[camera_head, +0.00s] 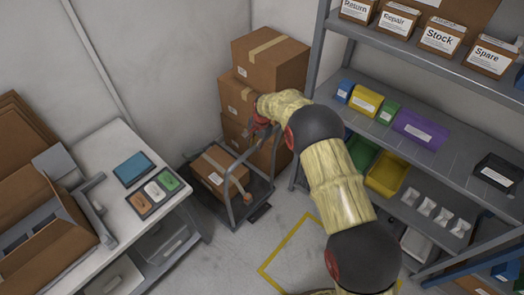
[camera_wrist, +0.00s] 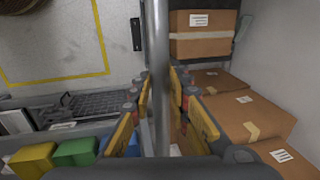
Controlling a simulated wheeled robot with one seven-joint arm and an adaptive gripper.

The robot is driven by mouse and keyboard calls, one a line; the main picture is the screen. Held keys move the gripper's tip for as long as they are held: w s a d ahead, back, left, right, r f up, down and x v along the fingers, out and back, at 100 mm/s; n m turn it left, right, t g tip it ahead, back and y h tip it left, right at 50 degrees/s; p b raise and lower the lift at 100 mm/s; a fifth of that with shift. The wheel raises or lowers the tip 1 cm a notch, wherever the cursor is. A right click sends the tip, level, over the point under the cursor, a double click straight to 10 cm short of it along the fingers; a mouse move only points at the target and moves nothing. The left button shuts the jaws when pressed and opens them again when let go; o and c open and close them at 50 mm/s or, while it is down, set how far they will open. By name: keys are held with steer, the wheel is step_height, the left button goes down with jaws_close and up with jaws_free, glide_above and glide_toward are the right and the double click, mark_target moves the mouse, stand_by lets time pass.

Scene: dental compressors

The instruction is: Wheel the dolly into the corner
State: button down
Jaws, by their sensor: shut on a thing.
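The dolly (camera_head: 259,193) is a low dark platform with a grey tube handle, standing on the floor between the worktable and the shelf rack. A taped cardboard box (camera_head: 213,172) lies on it. My gripper (camera_head: 260,128) is at the top of the handle, shut on its bar. In the wrist view the upright grey handle bar (camera_wrist: 160,60) passes between the fingers of my gripper (camera_wrist: 161,105). In the head view the fingers are small and partly hidden by my wrist. The room corner (camera_head: 250,18) is behind a cardboard stack.
Stacked cardboard boxes (camera_head: 275,62) stand close behind the dolly against the wall. The worktable (camera_head: 112,190) is at left, the shelf rack (camera_head: 440,165) with bins at right. A yellow floor outline (camera_head: 284,243) lies in front, right of the dolly, with bare floor inside.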

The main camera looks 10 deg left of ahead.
steer(key=shift+w+a+r, duration=0.1)
steer(key=shift+w+a, duration=0.55)
steer(key=shift+a, duration=0.35)
steer(key=c, duration=1.7)
jaws_free()
steer(key=shift+a, duration=0.15)
steer(key=v, duration=1.1)
steer(key=shift+r, duration=0.35)
